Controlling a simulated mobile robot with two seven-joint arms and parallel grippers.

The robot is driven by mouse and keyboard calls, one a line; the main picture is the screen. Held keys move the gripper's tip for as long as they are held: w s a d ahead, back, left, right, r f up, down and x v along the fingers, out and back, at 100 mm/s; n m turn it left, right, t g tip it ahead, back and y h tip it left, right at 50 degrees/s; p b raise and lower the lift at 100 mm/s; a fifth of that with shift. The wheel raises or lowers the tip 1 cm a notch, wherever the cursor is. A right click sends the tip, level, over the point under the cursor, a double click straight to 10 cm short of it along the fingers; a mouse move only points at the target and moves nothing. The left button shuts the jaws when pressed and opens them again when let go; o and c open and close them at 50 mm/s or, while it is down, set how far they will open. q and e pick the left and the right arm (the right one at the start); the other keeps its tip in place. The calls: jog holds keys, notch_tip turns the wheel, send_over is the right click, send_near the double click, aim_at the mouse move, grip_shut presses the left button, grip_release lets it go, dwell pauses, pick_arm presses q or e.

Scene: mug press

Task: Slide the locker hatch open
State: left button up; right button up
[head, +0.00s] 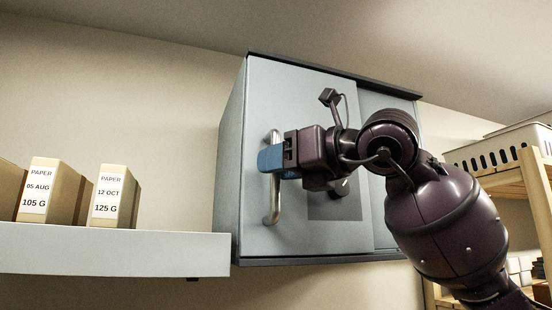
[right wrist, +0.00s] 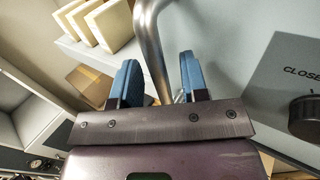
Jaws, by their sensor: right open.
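The locker (head: 233,150) is a pale blue-grey wall cabinet with dark top and bottom rails. Its hatch (head: 295,95) is the flat front panel at left, with a vertical metal bar handle (head: 273,212). My right gripper (head: 268,158) is at the handle's middle, its blue fingers level with the bar. In the right wrist view, the handle (right wrist: 149,40) runs down between the two spread fingers (right wrist: 158,82), which are open around it. Whether either finger touches the bar cannot be told. My left gripper is not in view.
A grey plate with a dark knob (right wrist: 307,118) and lettering starting "CLOSE" is right of the handle, partly behind my right arm in the head view. A shelf (head: 110,250) with labelled paper boxes (head: 112,197) is at left. A wooden rack (head: 505,180) with a white basket stands at right.

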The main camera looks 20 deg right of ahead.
jog(key=shift+w+a, duration=0.25)
jog(key=shift+w, duration=0.1)
jog(key=c, duration=0.7)
grip_shut()
jog(key=shift+d, duration=0.15)
jog(key=b, duration=0.3)
send_near(351, 179)
jog(key=x, duration=0.5)
jog(key=o, duration=0.7)
grip_release()
